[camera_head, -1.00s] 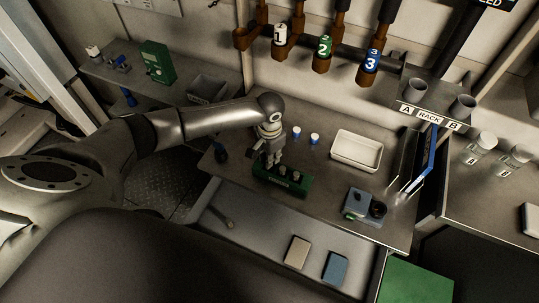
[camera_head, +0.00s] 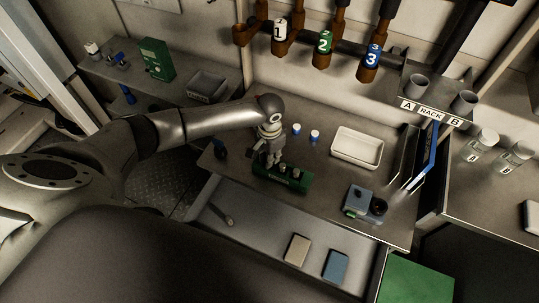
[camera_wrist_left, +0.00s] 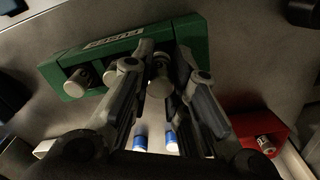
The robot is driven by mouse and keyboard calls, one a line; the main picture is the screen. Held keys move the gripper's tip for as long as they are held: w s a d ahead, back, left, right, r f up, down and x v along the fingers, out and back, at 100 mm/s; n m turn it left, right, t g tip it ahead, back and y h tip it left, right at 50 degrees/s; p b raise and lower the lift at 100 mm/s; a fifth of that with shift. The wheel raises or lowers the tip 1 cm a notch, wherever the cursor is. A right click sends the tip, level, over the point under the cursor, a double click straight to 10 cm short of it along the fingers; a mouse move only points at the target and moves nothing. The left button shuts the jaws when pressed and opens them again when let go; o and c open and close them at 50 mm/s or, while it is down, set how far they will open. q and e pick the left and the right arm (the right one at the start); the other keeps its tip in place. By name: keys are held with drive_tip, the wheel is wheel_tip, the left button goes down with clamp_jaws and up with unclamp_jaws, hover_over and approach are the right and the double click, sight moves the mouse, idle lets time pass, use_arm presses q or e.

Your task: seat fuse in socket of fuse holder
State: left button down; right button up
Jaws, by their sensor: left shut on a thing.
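A green block labelled FUSES (camera_head: 291,184) stands on the bench and holds several pale-capped fuses; it also shows in the left wrist view (camera_wrist_left: 193,38). My left gripper (camera_head: 270,160) reaches down over the left part of this block. In the wrist view its two fingers (camera_wrist_left: 160,88) are shut on a fuse (camera_wrist_left: 158,72) with a round metal cap. The fuse overlaps the block in this view, and I cannot tell whether its lower end is clear of its hole. I cannot make out the fuse holder's socket for certain. My right gripper is not in view.
Two blue-and-white capped pieces (camera_head: 305,132) stand behind the block. A white tray (camera_head: 357,148) and a blue-grey device (camera_head: 360,198) are to the right. An open drawer (camera_head: 265,237) lies in front. A red container (camera_wrist_left: 252,127) shows in the wrist view.

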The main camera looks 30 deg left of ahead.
use_arm(q)
drive_tip(key=shift+f+b, duration=0.4)
drive_tip(key=shift+f, duration=0.45)
drive_tip(key=c, duration=1.3)
unclamp_jaws()
wheel_tip(320, 180, up, 12)
